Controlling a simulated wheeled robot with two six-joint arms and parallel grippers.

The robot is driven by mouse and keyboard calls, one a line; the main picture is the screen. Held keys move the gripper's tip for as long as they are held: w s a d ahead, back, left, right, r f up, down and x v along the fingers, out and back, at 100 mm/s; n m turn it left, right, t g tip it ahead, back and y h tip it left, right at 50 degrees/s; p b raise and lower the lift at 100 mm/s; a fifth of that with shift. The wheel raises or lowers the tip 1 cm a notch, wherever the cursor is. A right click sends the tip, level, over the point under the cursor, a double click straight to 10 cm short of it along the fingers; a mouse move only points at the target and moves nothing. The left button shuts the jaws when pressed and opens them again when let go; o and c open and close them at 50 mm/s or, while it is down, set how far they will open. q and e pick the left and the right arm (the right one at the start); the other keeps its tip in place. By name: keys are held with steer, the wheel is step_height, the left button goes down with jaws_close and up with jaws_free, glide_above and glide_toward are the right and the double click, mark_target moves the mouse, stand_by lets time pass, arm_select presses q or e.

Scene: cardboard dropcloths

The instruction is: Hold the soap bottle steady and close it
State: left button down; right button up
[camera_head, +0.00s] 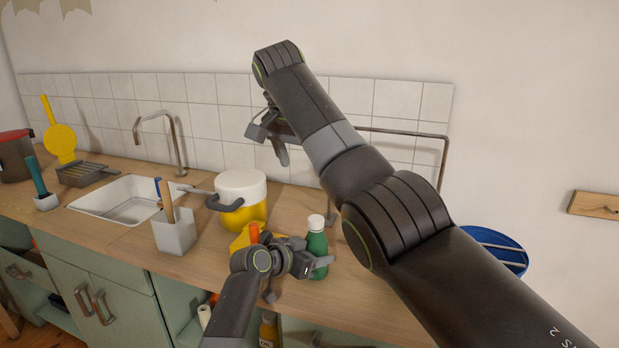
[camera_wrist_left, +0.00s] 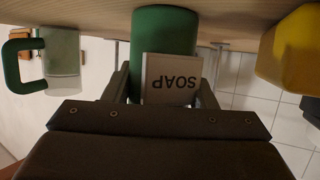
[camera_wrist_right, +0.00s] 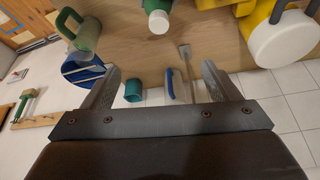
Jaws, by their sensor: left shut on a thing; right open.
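The green soap bottle (camera_head: 317,254) stands upright on the wooden counter with a white cap (camera_head: 316,222) on its top. In the left wrist view its green body (camera_wrist_left: 165,30) and white SOAP label (camera_wrist_left: 172,78) sit between the fingers. My left gripper (camera_head: 305,263) is shut on the bottle from the front. My right gripper (camera_head: 268,141) is open and empty, raised above and behind the bottle near the tiled wall. In the right wrist view the cap (camera_wrist_right: 158,22) lies beyond the open fingers, apart from them. How tightly the cap sits cannot be told.
A yellow pot with a white lid (camera_head: 241,190) stands left of the bottle. A grey utensil holder (camera_head: 174,235) and the sink (camera_head: 125,200) are farther left. A blue rack or bowl (camera_head: 497,250) is at the right. A clear jug with a green handle (camera_wrist_left: 62,62) stands near the bottle.

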stand_by(0.3)
arm_select(q)
steer(key=c, duration=0.5)
jaws_free()
steer(key=v, duration=1.7)
steer(key=shift+s+a+r, duration=0.1)
steer(key=shift+a, duration=0.05)
